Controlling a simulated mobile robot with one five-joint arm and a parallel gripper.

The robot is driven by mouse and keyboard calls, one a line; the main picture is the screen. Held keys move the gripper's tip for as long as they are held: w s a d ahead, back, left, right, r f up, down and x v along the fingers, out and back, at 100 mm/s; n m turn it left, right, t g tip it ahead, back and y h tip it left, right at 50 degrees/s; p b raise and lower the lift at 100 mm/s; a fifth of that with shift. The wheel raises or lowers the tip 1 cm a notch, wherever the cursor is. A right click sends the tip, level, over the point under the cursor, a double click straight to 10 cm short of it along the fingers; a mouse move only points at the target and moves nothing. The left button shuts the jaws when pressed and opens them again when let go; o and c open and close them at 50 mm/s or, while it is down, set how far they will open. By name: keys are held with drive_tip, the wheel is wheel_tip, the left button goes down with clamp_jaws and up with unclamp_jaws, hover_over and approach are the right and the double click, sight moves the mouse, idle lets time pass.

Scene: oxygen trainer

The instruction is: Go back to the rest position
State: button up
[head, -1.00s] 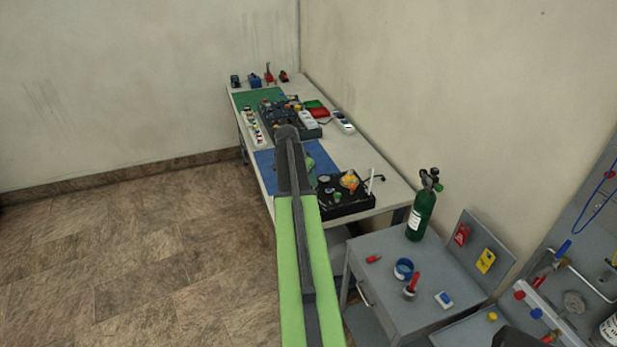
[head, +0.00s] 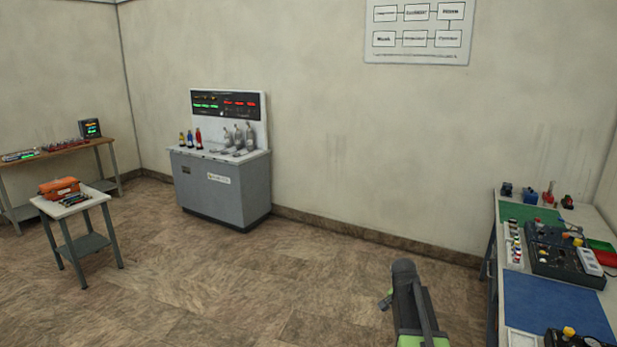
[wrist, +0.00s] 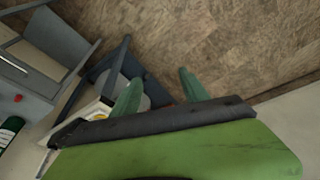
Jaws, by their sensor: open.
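My gripper shows in the wrist view as two green fingers (wrist: 160,92) set wide apart, with nothing between them. Below the fingers are my dark wrist edge and green arm link. In the head view my arm rises from the bottom edge, right of centre, and a small green part of my gripper (head: 386,301) shows beside its dark end. The arm end is over open floor, left of the workbench (head: 491,285) and apart from it.
The workbench with a blue mat (head: 560,303) and electronics stands at the right. A grey console (head: 225,190) stands against the back wall. A small table (head: 84,205) with an orange case (head: 60,187) is at the left. The floor between (head: 220,275) is clear.

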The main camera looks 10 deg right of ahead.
drive_tip(key=s+a+f+n+y+b, duration=0.1)
drive_tip(key=s+a+f+n, duration=0.1)
drive_tip(key=a, duration=0.6)
drive_tip(key=s+a+f+n+b, duration=0.1)
drive_tip(key=s+a+f+n, duration=0.1)
drive_tip(key=a, duration=0.5)
drive_tip(key=s+a+n+g+y, duration=0.1)
drive_tip(key=s+a+n+y, duration=0.1)
drive_tip(key=s+a+n, duration=0.5)
drive_tip(key=shift+s+a+f+n+g+b, duration=0.35)
drive_tip(key=shift+s+a, duration=0.25)
drive_tip(key=shift+s, duration=0.25)
drive_tip(key=shift+c, duration=0.4)
